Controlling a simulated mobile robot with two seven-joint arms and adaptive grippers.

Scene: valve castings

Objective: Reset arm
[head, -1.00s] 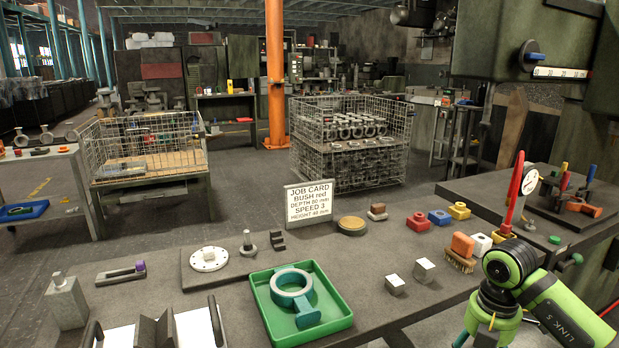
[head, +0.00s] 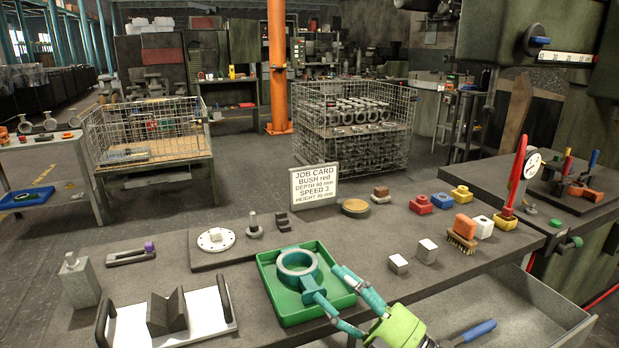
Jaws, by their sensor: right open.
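My right gripper (head: 328,284), with a lime-green body and teal fingers, comes in from the bottom edge. Its fingers are spread apart and point up and left over the right side of the green tray (head: 290,312). Nothing shows held between them. A grey-teal ring casting (head: 297,260) with a short stem lies in the tray. The lower fingertip overlaps the stem end in the picture; I cannot tell whether they touch. My left gripper is not in view.
Two metal cubes (head: 398,264) stand right of the tray. A job card (head: 315,186) stands behind it. A white plate (head: 205,318) with black handles and a V-block is at left. An open drawer (head: 515,305) with a blue-handled tool is at lower right.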

